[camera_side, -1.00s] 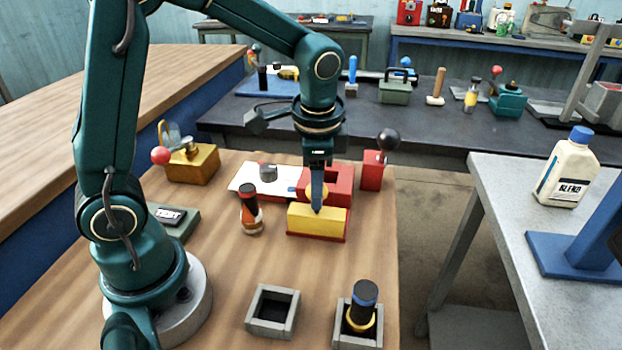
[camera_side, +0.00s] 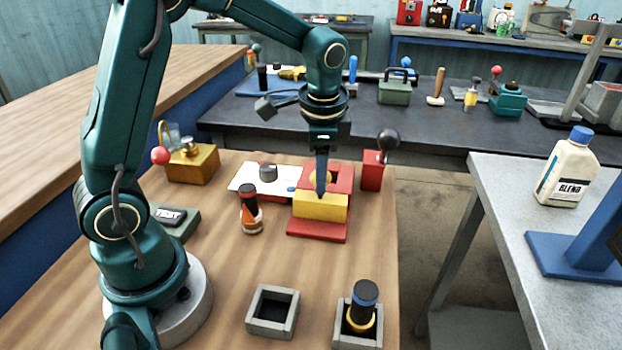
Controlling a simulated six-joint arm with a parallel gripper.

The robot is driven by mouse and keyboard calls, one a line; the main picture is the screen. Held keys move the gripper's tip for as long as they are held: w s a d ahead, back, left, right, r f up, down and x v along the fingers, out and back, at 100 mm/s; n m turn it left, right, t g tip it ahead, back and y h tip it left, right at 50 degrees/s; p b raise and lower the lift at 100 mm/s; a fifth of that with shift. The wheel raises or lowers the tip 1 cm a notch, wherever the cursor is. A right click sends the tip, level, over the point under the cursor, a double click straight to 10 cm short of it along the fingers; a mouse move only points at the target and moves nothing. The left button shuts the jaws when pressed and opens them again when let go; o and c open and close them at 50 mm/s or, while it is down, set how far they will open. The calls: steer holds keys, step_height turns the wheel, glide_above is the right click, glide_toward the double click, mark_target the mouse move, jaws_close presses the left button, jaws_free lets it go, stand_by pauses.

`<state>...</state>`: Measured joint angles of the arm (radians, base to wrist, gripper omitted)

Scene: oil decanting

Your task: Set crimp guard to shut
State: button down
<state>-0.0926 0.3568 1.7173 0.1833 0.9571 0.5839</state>
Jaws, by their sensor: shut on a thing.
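The crimp guard is the yellow block (camera_side: 335,209) on the red crimp station (camera_side: 318,232) near the far right part of the wooden bench. The guard sits against the front of the station's raised red housing, and a strip of red base is bare in front of it. A dark opening with some yellow inside still shows behind the guard. My gripper (camera_side: 321,192) points straight down and is shut on the guard's top edge. The fingers overlap in this view, and what they grip exactly is partly hidden.
A red box with a black ball lever (camera_side: 386,143) stands right of the station. An orange-and-black bottle (camera_side: 250,210) stands to the left, near a white panel with a grey knob (camera_side: 268,172). Two grey square holders (camera_side: 272,330) are at the front; the right one holds a dark-capped bottle (camera_side: 362,300).

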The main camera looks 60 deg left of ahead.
steer(key=shift+w+a+r, duration=0.1)
steer(key=shift+w+a, duration=0.15)
steer(key=shift+w, duration=0.05)
steer(key=shift+c, duration=1.9)
jaws_free()
steer(key=shift+s, duration=0.1)
steer(key=shift+s+d+r, duration=0.1)
steer(key=shift+d+r, duration=0.05)
steer(key=shift+r, duration=0.65)
steer(key=shift+s+d+r, duration=0.1)
steer(key=shift+d+r, duration=0.05)
steer(key=shift+r, duration=0.7)
steer(key=shift+s+d+r, duration=0.1)
steer(key=shift+d+r, duration=0.05)
steer(key=shift+r, duration=0.65)
